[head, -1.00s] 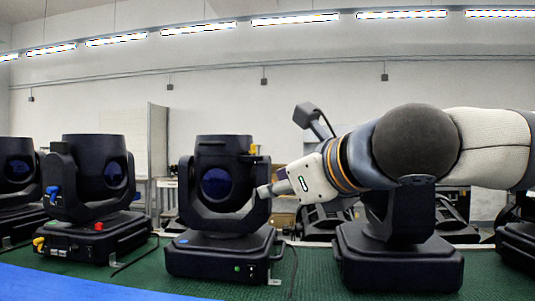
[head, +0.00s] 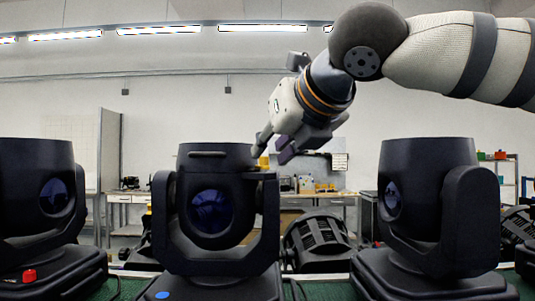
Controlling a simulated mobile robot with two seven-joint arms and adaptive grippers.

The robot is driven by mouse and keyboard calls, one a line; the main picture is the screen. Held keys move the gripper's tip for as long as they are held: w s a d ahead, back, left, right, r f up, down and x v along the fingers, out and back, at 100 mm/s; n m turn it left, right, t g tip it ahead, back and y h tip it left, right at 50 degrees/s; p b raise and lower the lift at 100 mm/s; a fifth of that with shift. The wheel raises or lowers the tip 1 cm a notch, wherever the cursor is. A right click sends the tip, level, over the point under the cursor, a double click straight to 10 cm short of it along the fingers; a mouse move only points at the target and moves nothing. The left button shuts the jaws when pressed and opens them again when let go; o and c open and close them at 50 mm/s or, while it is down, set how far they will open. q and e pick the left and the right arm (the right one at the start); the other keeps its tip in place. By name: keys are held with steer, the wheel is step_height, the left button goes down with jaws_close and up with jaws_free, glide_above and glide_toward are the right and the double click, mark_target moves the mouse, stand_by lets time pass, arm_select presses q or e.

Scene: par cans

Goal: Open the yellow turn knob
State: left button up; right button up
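The yellow turn knob (head: 263,160) is a small yellow piece at the upper right of the middle black par can (head: 208,160), by the top of its yoke arm. My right gripper (head: 273,154) reaches down from the upper right, just above the knob. One grey fingertip is by the knob and a purple-padded finger sits to its right, with a gap between them. The gripper looks open and empty. I cannot tell whether a fingertip touches the knob. My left gripper is not in view.
Another par can (head: 42,190) with a red knob (head: 29,275) on its base stands at left. A third par can (head: 428,190) stands at right. A ribbed black lamp (head: 317,245) and a workbench (head: 345,200) are behind.

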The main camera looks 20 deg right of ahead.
mark_target(262, 163)
steer(key=x, duration=0.2)
steer(key=shift+w+f, duration=0.1)
steer(key=shift+w, duration=0.2)
